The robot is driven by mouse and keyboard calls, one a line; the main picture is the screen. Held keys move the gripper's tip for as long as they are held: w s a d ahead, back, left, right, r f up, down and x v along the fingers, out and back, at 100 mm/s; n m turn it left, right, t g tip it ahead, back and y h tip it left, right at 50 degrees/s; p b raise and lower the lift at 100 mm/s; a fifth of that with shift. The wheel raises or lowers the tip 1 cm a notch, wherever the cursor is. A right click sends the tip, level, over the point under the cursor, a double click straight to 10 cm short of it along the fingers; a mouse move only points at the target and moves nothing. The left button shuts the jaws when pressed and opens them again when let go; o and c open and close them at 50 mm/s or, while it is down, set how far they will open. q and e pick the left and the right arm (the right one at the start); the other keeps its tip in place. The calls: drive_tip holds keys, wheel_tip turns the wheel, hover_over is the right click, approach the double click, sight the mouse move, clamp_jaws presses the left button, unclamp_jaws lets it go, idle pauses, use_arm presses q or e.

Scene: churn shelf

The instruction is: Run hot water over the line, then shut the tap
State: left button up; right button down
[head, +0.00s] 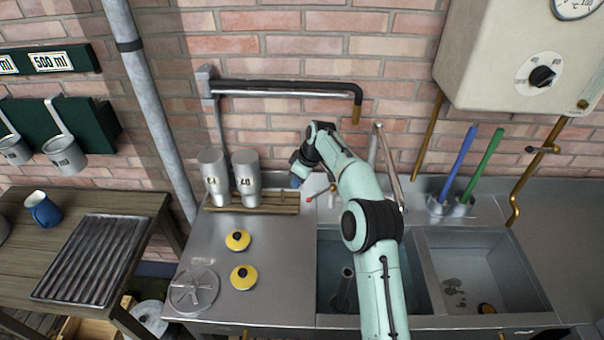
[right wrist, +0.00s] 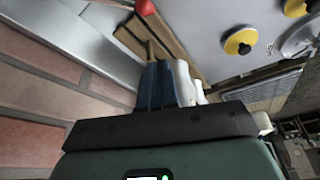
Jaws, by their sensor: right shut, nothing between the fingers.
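A chrome tap (head: 390,165) stands behind the two basins, partly hidden by my right arm. A small red-tipped lever (head: 309,199) sits at the back of the counter; a red knob (right wrist: 145,7) shows at the top of the right wrist view. My right gripper (head: 296,182) is shut and empty, close to the left of that lever. Its blue fingers (right wrist: 157,86) show together in the wrist view. A black wall pipe (head: 290,88) ends in a brass spout; I see no stream from it. The left basin (head: 328,240) looks dark inside. I cannot tell which thing is the line.
Two grey metal cups (head: 246,178) stand on a wooden rack left of the gripper. Yellow discs (head: 238,241) lie on the counter. Blue and green handles (head: 461,160) stand at the right. A heater (head: 510,60) with a black dial hangs above. The right basin (head: 455,270) is mostly clear.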

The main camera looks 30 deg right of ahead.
drive_tip(key=f, duration=0.1)
drive_tip(key=s+d+f, duration=0.1)
drive_tip(key=f, duration=0.1)
drive_tip(key=s+f, duration=0.1)
drive_tip(key=shift+d+f+b, duration=0.25)
drive_tip(key=shift+b, duration=0.05)
drive_tip(key=shift+f, duration=0.1)
